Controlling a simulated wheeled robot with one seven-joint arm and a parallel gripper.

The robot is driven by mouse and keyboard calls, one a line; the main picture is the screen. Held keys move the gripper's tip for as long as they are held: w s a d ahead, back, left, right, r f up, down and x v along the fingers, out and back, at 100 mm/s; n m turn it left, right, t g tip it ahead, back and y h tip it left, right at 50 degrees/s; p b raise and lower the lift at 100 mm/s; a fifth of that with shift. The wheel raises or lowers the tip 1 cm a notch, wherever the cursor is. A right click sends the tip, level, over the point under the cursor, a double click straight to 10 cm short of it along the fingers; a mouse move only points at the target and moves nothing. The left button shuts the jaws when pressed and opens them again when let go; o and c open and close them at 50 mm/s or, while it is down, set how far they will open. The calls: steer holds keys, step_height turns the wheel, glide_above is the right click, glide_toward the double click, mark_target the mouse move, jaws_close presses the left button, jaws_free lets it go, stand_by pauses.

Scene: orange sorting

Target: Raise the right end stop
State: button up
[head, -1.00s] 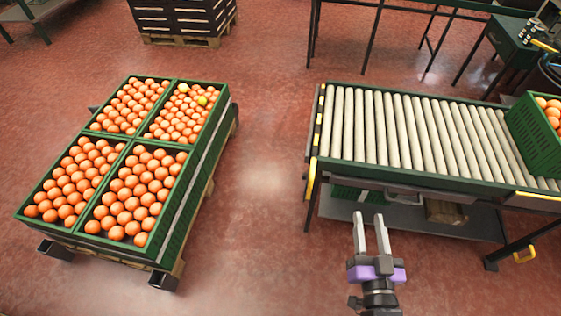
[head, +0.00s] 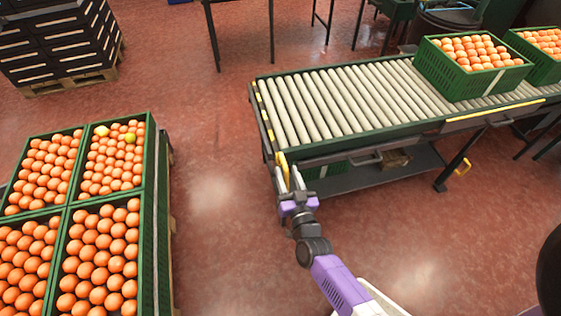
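The roller conveyor (head: 340,100) has a green frame. Along its left end runs a narrow dark bar with yellow marks (head: 264,118). Which of these is the right end stop, I cannot tell for sure. My gripper (head: 287,172) is open, its two grey fingers apart and pointing away from me. The fingertips overlap the lower end of the yellow lever in the picture; contact cannot be told.
Green crates of oranges (head: 472,85) stand on the conveyor's right part; its left rollers are bare. A pallet of open orange crates (head: 151,200) stands at the left. Black crates (head: 60,45) are stacked behind. The red floor between is clear.

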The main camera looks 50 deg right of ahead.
steer(key=x, duration=0.5)
jaws_close()
steer(key=shift+a, duration=0.15)
stand_by(1.3)
